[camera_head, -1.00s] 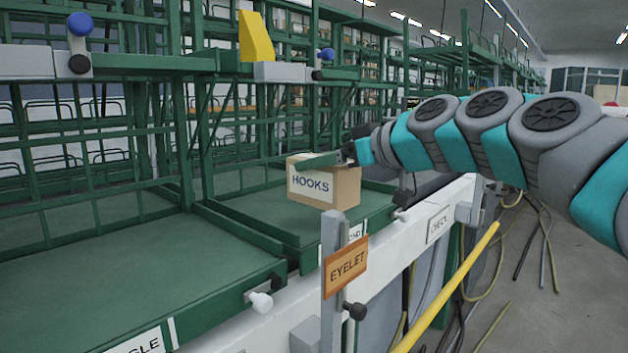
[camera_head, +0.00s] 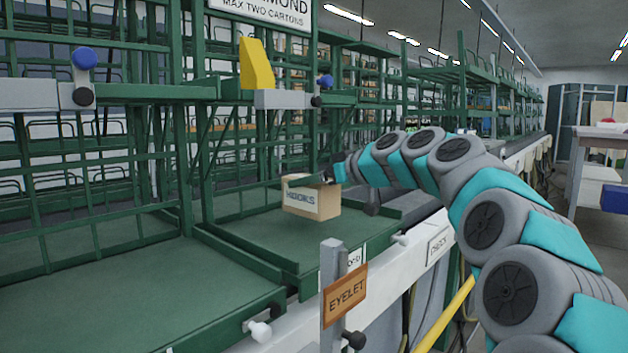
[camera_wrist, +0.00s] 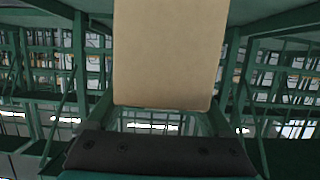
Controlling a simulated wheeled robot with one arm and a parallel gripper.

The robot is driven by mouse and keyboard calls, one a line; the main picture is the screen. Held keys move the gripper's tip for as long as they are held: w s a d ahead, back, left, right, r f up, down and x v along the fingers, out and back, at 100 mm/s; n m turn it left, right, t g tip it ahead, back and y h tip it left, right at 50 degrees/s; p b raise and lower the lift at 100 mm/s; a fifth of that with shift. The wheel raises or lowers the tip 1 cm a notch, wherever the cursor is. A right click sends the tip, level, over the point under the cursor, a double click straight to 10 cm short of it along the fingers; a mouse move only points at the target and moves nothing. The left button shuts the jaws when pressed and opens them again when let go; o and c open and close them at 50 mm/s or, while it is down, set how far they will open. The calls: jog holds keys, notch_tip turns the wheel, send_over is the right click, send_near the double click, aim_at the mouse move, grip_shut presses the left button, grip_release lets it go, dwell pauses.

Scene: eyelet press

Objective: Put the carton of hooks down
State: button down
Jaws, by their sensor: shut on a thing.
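The carton of hooks (camera_head: 312,200) is a small brown box with a white HOOKS label. My gripper (camera_head: 306,180) is shut on its top edge, with my arm reaching in from the right. The carton is over the green tray (camera_head: 240,238) behind the EYELET sign; I cannot tell whether its underside touches the tray. In the wrist view the carton's plain brown face (camera_wrist: 170,55) fills the upper middle, in front of the dark gripper body (camera_wrist: 160,152). The gripper's fingertips are hard to make out there.
A second green tray (camera_head: 110,290) lies empty at the front left. The EYELET sign (camera_head: 345,294) stands on a grey post in front. A green mesh frame with a yellow wedge (camera_head: 257,65) rises behind. A yellow bar (camera_head: 446,312) runs below the white front rail.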

aim_at(334, 190)
jog(key=shift+w+a+r, duration=0.1)
jog(key=shift+w+r, duration=0.1)
jog(key=shift+w, duration=0.35)
jog(key=shift+f, duration=1.8)
jog(key=shift+f, duration=0.15)
grip_release()
jog(key=v, duration=1.2)
jog(key=shift+b, duration=0.4)
